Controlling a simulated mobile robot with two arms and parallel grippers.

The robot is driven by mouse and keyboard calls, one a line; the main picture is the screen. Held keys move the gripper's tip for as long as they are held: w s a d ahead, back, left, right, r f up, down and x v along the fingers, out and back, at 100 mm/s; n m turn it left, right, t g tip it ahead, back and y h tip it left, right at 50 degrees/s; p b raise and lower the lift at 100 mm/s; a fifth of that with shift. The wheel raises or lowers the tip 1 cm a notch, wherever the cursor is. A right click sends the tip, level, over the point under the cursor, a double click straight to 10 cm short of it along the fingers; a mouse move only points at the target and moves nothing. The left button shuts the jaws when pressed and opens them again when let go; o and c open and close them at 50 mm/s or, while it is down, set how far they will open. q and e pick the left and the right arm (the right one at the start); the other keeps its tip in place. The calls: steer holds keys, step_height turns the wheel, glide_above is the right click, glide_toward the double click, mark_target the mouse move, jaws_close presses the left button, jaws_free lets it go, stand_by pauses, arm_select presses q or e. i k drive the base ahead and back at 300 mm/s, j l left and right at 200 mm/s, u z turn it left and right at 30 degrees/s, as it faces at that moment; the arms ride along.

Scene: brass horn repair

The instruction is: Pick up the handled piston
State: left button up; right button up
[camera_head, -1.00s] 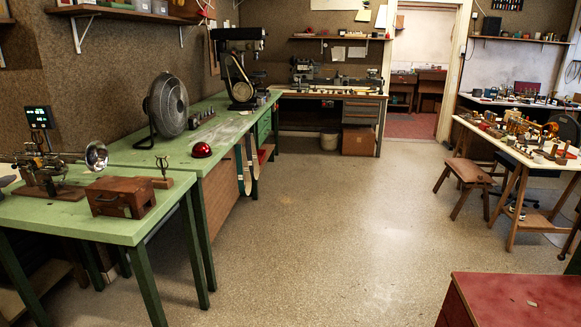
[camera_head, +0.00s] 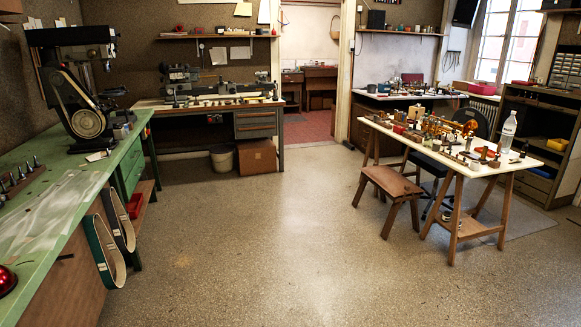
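I cannot make out a handled piston for certain. Several small upright metal parts (camera_head: 20,173) stand in a row on the green workbench (camera_head: 58,205) at the left; they are too small to identify. Many small brass-coloured and wooden pieces (camera_head: 432,125) crowd the white trestle table (camera_head: 478,168) at the right, and single items there cannot be told apart. Neither of my grippers is in view.
A wide speckled floor (camera_head: 270,250) lies clear ahead. A wooden stool (camera_head: 391,182) stands before the trestle table, which also bears a clear bottle (camera_head: 508,132). A drill press (camera_head: 82,85) stands on the green bench. A bin (camera_head: 222,160) and a brown box (camera_head: 257,156) sit at the back.

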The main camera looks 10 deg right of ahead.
mark_target(499, 148)
steer(key=i+z, duration=0.4)
steer(key=i, duration=0.2)
steer(key=i+z, duration=0.35)
steer(key=i, duration=0.3)
steer(key=i+j+z, duration=0.4)
steer(key=i, duration=0.15)
steer(key=i+l, duration=0.05)
